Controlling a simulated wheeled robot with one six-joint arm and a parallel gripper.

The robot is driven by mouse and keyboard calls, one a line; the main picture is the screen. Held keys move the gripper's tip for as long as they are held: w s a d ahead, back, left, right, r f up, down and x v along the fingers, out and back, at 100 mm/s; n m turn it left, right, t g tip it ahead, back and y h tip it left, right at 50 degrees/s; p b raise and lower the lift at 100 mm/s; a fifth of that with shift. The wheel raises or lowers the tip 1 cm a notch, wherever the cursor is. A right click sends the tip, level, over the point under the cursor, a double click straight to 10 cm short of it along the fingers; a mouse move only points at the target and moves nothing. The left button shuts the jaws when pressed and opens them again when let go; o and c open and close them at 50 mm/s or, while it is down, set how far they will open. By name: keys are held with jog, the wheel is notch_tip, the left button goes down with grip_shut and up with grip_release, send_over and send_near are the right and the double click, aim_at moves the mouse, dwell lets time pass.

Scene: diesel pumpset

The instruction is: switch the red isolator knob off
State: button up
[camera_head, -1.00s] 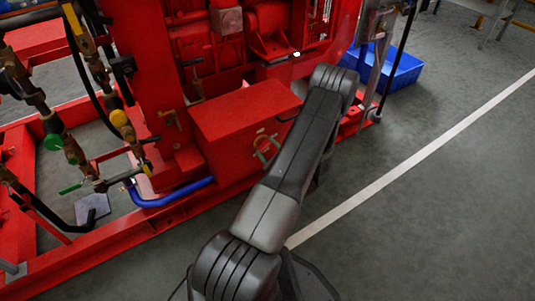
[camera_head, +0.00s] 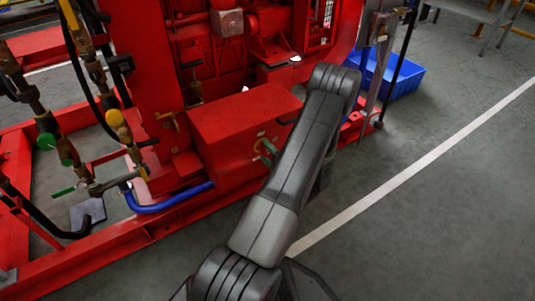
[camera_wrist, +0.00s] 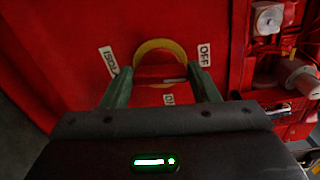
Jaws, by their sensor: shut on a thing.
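The red isolator knob (camera_wrist: 160,80) sits in the lower part of a yellow ring (camera_wrist: 158,46) on a red panel in the wrist view. Its bar lies roughly across the picture between the two green fingers of my gripper (camera_wrist: 157,82), which are shut on it. An "OFF" label (camera_wrist: 204,55) is right of the ring, and a partly readable "ISOL" label (camera_wrist: 108,61) is left of it. A small label (camera_wrist: 168,99) shows below the knob. In the head view, the green fingers of my gripper (camera_head: 265,152) are at the red box's front face; the knob is mostly hidden there.
The red box (camera_head: 245,112) juts from the red pumpset frame. Pipes and valves with a green handle (camera_head: 63,193) and a blue hose (camera_head: 170,203) stand to its left. A blue crate (camera_head: 400,78) is at the back right. Grey floor with a white line (camera_head: 400,180) is clear on the right.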

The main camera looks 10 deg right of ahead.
jog(key=shift+n, duration=0.6)
jog(key=o, duration=1)
jog(key=p+v, duration=0.3)
jog(key=v, duration=1.1)
jog(key=shift+w, duration=0.1)
